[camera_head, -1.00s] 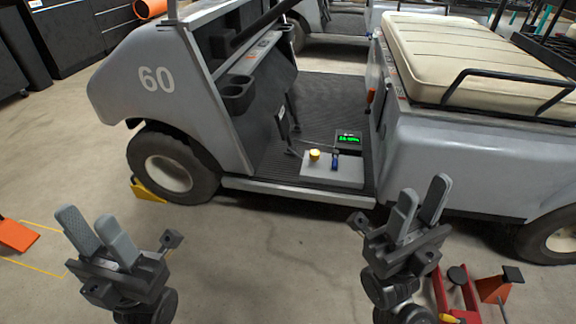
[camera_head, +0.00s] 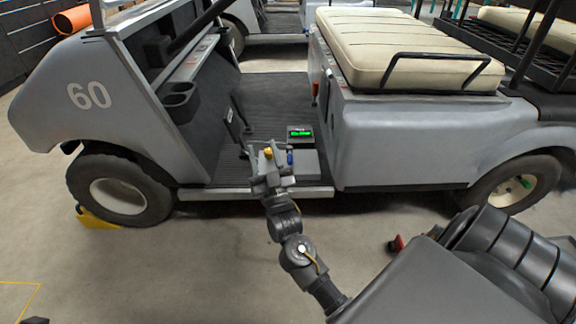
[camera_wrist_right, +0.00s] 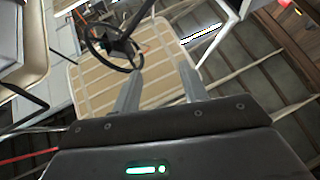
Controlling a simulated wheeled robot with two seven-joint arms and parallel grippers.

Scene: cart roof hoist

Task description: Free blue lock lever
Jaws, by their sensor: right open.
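The blue lock lever (camera_head: 290,157) is a small upright blue piece on the grey panel (camera_head: 305,164) on the cart floor. A yellow knob (camera_head: 268,153) is just left of it. My right gripper (camera_head: 268,162) is at the panel's left end, in front of the yellow knob and left of the blue lever; contact cannot be told. In the right wrist view its two fingers (camera_wrist_right: 160,90) are apart with nothing seen between them. The lever is not recognisable there. No clear part of my left gripper shows.
A green-lit display (camera_head: 300,134) stands behind the panel. The cart's front wall with cup holders (camera_head: 178,96) is left, the seat base (camera_head: 326,125) right. A yellow chock (camera_head: 97,219) is at the front wheel. The wrist view shows a steering wheel (camera_wrist_right: 108,42).

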